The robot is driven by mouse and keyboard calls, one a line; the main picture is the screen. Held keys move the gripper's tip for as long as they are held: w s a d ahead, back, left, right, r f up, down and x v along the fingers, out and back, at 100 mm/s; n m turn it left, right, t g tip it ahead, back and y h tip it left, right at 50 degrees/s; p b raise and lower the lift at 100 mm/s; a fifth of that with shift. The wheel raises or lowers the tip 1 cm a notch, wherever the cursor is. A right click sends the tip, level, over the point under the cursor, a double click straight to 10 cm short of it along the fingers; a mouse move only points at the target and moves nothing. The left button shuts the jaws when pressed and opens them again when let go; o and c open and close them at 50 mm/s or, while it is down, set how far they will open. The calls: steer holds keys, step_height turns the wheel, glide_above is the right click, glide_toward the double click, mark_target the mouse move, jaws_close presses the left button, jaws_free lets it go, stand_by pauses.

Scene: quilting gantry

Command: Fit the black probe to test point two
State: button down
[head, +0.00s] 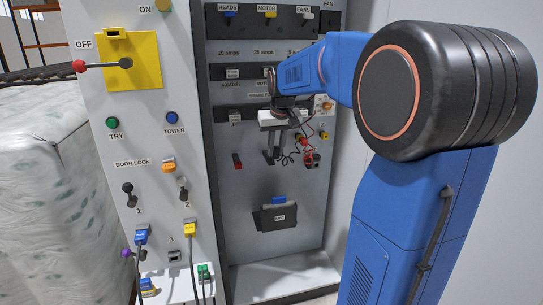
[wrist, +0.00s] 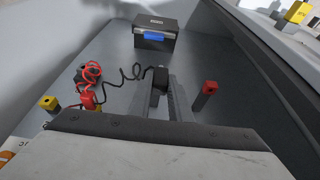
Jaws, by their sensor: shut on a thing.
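My gripper (head: 271,157) is in front of the cabinet's back panel. In the wrist view its two dark fingers (wrist: 163,97) are shut on the black probe (wrist: 158,79). A coiled black lead runs from the probe to the left. The probe's tip is hidden, and I cannot tell whether it touches anything. The red probe (wrist: 88,99) stands at a yellow-based fitting left of the gripper; it also shows in the head view (head: 302,141). I cannot read which fitting is test point two.
A black box (head: 276,217) sits below. The cabinet floor is clear.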

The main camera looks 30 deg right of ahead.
steer(key=shift+s+a, duration=0.3)
steer(key=shift+s, duration=0.65)
stand_by(1.0)
